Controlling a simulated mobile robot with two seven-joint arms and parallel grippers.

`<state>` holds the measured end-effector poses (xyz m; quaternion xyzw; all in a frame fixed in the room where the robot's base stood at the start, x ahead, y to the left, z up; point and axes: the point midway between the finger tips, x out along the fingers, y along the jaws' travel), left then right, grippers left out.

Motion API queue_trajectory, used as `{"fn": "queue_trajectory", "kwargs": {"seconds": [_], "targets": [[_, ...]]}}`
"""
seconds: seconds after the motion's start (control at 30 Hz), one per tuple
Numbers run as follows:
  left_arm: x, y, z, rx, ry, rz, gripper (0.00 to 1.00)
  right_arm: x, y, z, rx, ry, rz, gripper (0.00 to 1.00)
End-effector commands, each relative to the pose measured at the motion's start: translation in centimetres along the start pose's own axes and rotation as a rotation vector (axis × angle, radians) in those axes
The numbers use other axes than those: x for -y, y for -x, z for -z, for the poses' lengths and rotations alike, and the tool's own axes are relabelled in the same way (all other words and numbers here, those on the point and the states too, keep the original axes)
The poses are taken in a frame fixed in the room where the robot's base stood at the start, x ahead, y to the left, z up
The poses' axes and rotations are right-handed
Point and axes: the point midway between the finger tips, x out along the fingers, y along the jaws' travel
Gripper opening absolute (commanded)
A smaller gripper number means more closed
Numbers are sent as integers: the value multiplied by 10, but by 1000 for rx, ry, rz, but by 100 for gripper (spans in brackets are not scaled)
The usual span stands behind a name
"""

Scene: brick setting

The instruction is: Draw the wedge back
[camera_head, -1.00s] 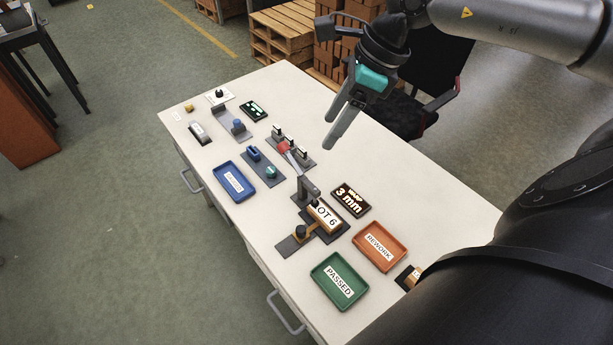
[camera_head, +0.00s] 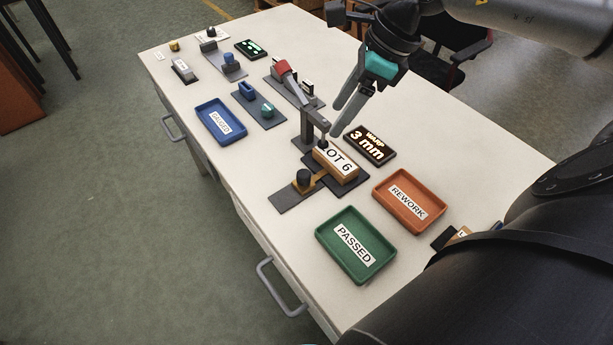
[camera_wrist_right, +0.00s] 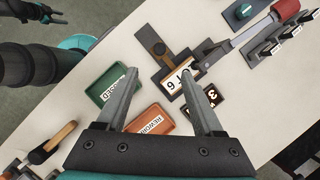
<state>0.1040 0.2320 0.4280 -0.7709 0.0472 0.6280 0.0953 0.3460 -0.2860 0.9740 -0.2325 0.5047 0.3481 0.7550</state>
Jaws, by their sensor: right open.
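The likely wedge is a tan-brown piece with a black knob (camera_head: 303,181). It lies on a dark plate against the near side of the LOT 6 block (camera_head: 337,163); the knob also shows in the right wrist view (camera_wrist_right: 158,47). The block sits in a dark fixture under a grey clamp arm (camera_head: 311,112) with a red handle. My right gripper (camera_head: 338,118) is open and empty above the table, beyond the clamp. In the right wrist view its fingers (camera_wrist_right: 157,73) are spread. My left gripper (camera_wrist_right: 40,12) seems to show small at that view's upper left, its jaws unclear.
A lit "3 mm" display (camera_head: 369,145) stands beside the fixture. The orange REWORK tray (camera_head: 424,221) and green PASSED tray (camera_head: 356,278) lie in front. A blue tray (camera_head: 207,104), switches and a green display (camera_head: 252,49) fill the far left. The table's near-left edge is clear.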

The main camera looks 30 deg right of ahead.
Motion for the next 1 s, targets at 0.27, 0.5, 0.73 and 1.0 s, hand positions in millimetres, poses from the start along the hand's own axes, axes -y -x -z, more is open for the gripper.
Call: {"fn": "queue_trajectory", "kwargs": {"seconds": [0.27, 0.5, 0.73, 1.0], "targets": [[0, -29, -5, -2, 2, 4, 50, 0, -28, 11, 1, 0, 0, 69], [0, -29, 1, 3, 2, 4, 50, 0, -52, 10, 4, 1, -3, 69], [-11, -30, 22, -2, 5, -9, 50, -1, -97, 10, 3, -1, -3, 69], [-22, -25, 46, -7, 7, -22, 50, 0, -143, 11, 3, 0, -2, 69]]}}
